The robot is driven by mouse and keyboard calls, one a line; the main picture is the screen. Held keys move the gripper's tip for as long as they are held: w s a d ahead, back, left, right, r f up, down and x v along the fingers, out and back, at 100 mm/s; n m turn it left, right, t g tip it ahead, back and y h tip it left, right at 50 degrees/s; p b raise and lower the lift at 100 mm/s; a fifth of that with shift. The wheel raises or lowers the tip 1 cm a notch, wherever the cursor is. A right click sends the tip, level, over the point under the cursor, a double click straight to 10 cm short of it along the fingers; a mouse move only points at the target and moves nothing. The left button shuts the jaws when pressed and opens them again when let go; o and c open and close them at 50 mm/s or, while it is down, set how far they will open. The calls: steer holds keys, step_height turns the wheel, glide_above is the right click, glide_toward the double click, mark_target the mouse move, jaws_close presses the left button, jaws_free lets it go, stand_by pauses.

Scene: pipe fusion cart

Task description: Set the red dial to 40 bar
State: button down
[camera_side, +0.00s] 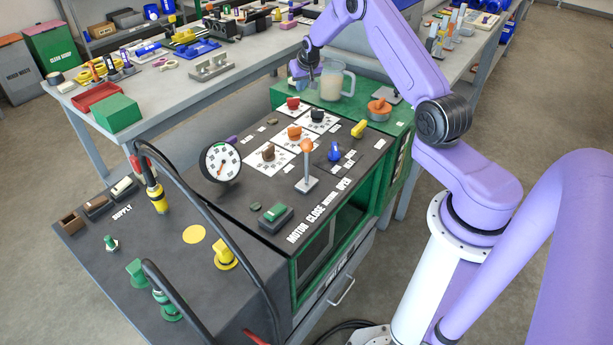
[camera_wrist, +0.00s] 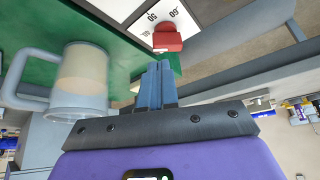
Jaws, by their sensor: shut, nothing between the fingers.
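The red dial (camera_side: 293,103) is a small knob at the back of the cart's dark panel, on a white scale card. In the wrist view the red dial (camera_wrist: 168,38) stands just beyond my fingertips, at the edge of the white scale card (camera_wrist: 138,10), where the numbers 50 and 60 can be read. Its setting cannot be read. My gripper (camera_side: 309,78) is above and slightly right of the dial in the side view. In the wrist view my gripper (camera_wrist: 158,68) has its blue-grey fingers together and empty, pointing toward the dial. I cannot tell whether they touch it.
A black dial (camera_side: 317,115), an orange dial (camera_side: 294,132) and a brown dial (camera_side: 268,152) sit close to the red one. A clear jug (camera_side: 334,82) stands on the green surface behind; it also shows in the wrist view (camera_wrist: 80,80). An orange-topped lever (camera_side: 307,160) rises in front.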

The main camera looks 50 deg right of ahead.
mark_target(295, 107)
steer(key=shift+a, duration=0.1)
steer(key=shift+w+a+f, duration=0.1)
steer(key=shift+a+f, duration=0.15)
steer(key=shift+f, duration=0.75)
steer(key=shift+a+f, duration=0.25)
steer(key=shift+f, duration=0.75)
steer(key=shift+w+a+f, duration=0.1)
steer(key=shift+a+f, duration=0.15)
steer(key=shift+f, duration=0.75)
steer(key=shift+w+d, duration=0.35)
steer(key=shift+w, duration=0.1)
steer(key=shift+s+d, duration=0.15)
steer(key=shift+d, duration=0.1)
steer(key=shift+s+a, duration=0.2)
steer(key=shift+s, duration=0.15)
step_height(295, 107, up, 6)
stand_by(0.6)
